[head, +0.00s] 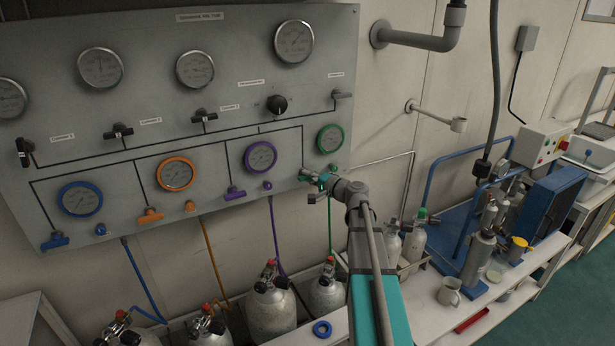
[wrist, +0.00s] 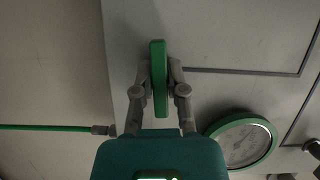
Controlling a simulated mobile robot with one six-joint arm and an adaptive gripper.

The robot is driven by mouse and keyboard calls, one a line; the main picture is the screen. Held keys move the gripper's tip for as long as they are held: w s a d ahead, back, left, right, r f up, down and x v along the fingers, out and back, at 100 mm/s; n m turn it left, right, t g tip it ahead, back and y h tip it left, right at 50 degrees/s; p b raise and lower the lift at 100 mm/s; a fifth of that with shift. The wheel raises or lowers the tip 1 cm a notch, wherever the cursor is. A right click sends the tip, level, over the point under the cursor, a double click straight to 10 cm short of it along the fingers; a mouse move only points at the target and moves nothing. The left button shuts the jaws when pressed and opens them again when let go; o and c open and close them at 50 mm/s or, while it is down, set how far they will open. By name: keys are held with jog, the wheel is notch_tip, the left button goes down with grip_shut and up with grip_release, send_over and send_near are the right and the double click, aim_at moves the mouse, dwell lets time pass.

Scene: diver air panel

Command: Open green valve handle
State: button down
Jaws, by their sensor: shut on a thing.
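The green valve handle (wrist: 158,80) is a bar seen upright between the fingers in the wrist view. My gripper (wrist: 158,88) is shut on it, with one finger on each side. In the head view my gripper (head: 318,179) is at the right lower part of the grey panel, below the green-rimmed gauge (head: 329,139). There the handle is mostly hidden by my gripper. The green-rimmed gauge also shows in the wrist view (wrist: 242,143), to the right of the handle and lower in the picture.
The grey panel (head: 225,110) also carries purple (head: 235,193), orange (head: 150,215) and blue (head: 55,241) handles to the left. Several gas cylinders (head: 270,300) stand below. A green hose (wrist: 45,127) runs left in the wrist view. A bench with blue equipment (head: 548,210) is at the right.

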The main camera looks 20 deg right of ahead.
jog(key=n+g+p, duration=0.1)
jog(key=n+p, duration=0.1)
jog(key=n, duration=0.1)
jog(key=shift+r+h, duration=0.15)
jog(key=shift+h, duration=0.25)
jog(key=n+h+p, duration=0.1)
jog(key=n+p, duration=0.1)
jog(key=n, duration=0.1)
jog(key=shift+g+h, duration=0.3)
jog(key=shift+g, duration=0.1)
jog(key=n+h+p, duration=0.1)
jog(key=n, duration=0.2)
jog(key=shift+s+g+h+p, duration=0.1)
jog(key=shift+g+h+p, duration=0.2)
jog(key=shift+h+p, duration=0.1)
jog(key=shift+f+n+h, duration=0.2)
jog(key=shift+n+h, duration=0.6)
jog(key=shift+n, duration=0.3)
jog(key=c, duration=0.7)
grip_release()
